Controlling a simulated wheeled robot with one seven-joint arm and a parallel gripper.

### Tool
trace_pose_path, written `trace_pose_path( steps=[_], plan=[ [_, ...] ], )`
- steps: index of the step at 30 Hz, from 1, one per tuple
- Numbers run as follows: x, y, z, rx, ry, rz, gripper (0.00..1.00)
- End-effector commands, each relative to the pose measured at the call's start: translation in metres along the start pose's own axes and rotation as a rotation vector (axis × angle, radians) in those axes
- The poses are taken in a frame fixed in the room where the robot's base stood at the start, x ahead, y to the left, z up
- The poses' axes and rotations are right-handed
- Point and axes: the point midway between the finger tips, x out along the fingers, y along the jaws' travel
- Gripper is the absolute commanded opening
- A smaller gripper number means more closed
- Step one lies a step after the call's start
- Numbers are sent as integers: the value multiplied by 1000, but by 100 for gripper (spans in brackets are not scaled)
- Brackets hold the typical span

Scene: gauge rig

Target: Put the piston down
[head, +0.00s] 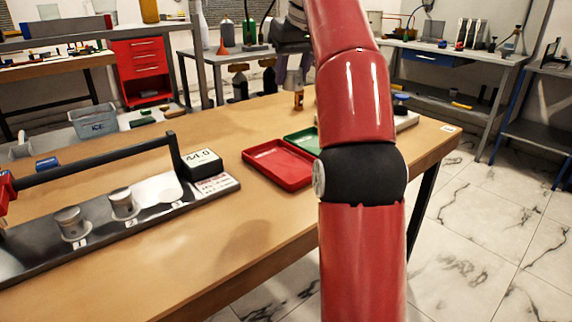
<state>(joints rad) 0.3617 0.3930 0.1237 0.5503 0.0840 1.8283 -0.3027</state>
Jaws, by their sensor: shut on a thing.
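My gripper (291,80) is at the far side of the wooden table, partly hidden behind my red arm. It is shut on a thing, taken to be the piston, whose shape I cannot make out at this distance. Two metal pistons (72,222) and (123,203) stand upright on the dark gauge rig (28,250) at the left, by number labels. A third place (160,190) on the rig is bare. A red tray (280,163) and a green tray (303,140) lie at mid-table, the green one partly hidden by my arm.
A small amber object (298,101) is near my gripper. The table front (245,250) is clear. Other benches stand behind.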

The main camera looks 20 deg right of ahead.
Motion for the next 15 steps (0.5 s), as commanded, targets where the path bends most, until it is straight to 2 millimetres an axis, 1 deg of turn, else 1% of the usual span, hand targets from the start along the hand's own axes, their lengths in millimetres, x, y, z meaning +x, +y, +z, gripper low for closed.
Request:
trace_pose_path(
  steps=[1,12,15],
  plan=[
    [14,1,6,2,-1,0,13],
    [104,0,44,1,-2,0,13],
    [124,0,53,0,-2,0,13]
  ],
)
